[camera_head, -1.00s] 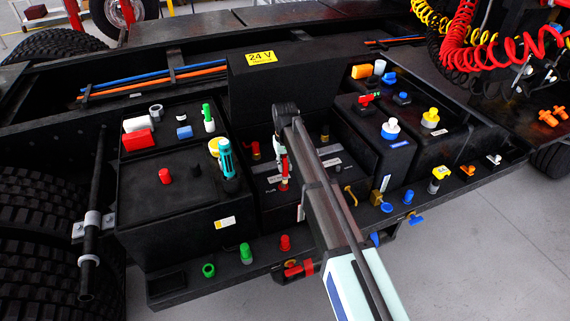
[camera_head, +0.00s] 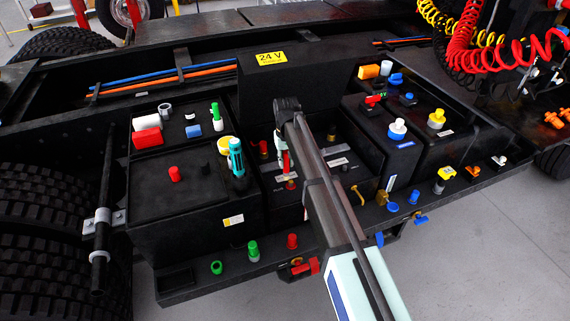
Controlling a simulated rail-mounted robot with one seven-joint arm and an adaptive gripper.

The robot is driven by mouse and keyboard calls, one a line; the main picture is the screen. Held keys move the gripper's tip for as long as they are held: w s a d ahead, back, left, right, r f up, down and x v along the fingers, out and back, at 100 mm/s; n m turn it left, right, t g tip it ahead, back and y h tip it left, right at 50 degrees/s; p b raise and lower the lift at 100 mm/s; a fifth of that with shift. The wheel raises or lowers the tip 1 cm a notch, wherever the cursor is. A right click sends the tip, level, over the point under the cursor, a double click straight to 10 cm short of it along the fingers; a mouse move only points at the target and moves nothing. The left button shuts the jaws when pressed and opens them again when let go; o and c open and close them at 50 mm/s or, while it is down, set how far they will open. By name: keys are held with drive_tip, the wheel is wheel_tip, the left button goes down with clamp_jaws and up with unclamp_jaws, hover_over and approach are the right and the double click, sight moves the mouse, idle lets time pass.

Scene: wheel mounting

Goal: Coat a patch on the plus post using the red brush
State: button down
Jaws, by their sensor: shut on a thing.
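My gripper (camera_head: 281,138) points down over the middle battery and is shut on the red brush. The brush (camera_head: 285,161) is a small red and white upright tool, partly hidden by my arm. Its lower end is close above a small red-collared post (camera_head: 290,184) on the middle battery (camera_head: 277,207); I cannot tell whether they touch. A second red-topped post (camera_head: 263,149) stands behind and left of it. A dark-topped brass post (camera_head: 331,132) is right of my arm. Which one is the plus post, and whether it bears a coat, is too small to tell.
A teal tool (camera_head: 237,160) stands upright on the left battery, close left of my gripper. A tall black box with a 24 V label (camera_head: 271,58) rises behind. Several coloured caps and valves line the front ledge (camera_head: 210,280). My arm covers part of the middle battery.

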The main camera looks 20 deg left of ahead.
sight(286, 152)
drive_tip(key=shift+r+p, duration=1.15)
drive_tip(key=shift+r, duration=1.65)
